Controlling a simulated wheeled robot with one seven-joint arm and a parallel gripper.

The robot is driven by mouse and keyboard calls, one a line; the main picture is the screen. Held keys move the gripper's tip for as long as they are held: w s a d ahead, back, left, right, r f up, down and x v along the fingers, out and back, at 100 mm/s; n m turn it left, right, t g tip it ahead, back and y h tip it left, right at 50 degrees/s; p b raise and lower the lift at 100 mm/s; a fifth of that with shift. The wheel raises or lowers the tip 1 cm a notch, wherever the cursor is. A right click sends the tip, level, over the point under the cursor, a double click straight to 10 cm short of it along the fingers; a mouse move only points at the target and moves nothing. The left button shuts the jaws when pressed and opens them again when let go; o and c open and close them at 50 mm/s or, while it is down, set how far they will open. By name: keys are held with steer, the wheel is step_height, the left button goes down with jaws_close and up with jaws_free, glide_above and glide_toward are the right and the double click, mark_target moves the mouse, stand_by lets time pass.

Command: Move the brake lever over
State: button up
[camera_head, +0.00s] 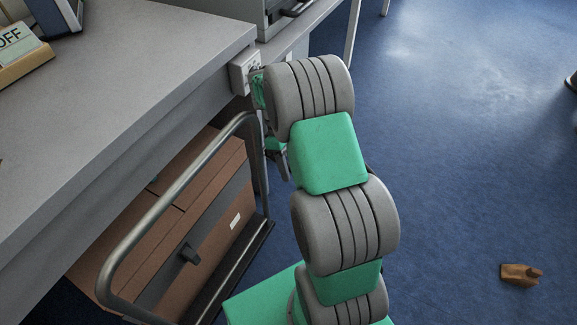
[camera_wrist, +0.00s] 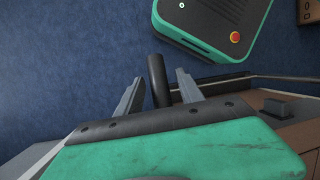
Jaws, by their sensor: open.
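In the wrist view, a dark upright cylinder (camera_wrist: 158,80), seemingly the brake lever's grip, stands between the two fingers of my gripper (camera_wrist: 154,88). The fingers are spread, with a visible gap on each side of the cylinder. Its lower end is hidden behind my gripper's body. In the head view my arm hides most of my gripper, which hangs near the table edge and the bent metal rail. I cannot make out the lever there.
A bent metal rail (camera_head: 175,195) stands in front of brown boxes (camera_head: 222,160) under the grey table (camera_head: 110,95). A white box (camera_head: 245,72) is fixed at the table's edge. A small brown object (camera_head: 520,274) lies on the open blue floor (camera_head: 455,190) at right.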

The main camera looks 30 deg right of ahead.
steer(key=shift+r, duration=0.1)
steer(key=r, duration=0.1)
steer(key=r+p, duration=0.1)
steer(key=r, duration=0.2)
steer(key=shift+s+a+r+p, duration=0.1)
steer(key=shift+s+r+p, duration=0.1)
steer(key=shift+s+p, duration=0.15)
steer(key=s+a+r+p, duration=0.3)
steer(key=s+r, duration=0.5)
steer(key=s, duration=0.5)
steer(key=shift+a+r, duration=0.2)
steer(key=shift+a, duration=0.15)
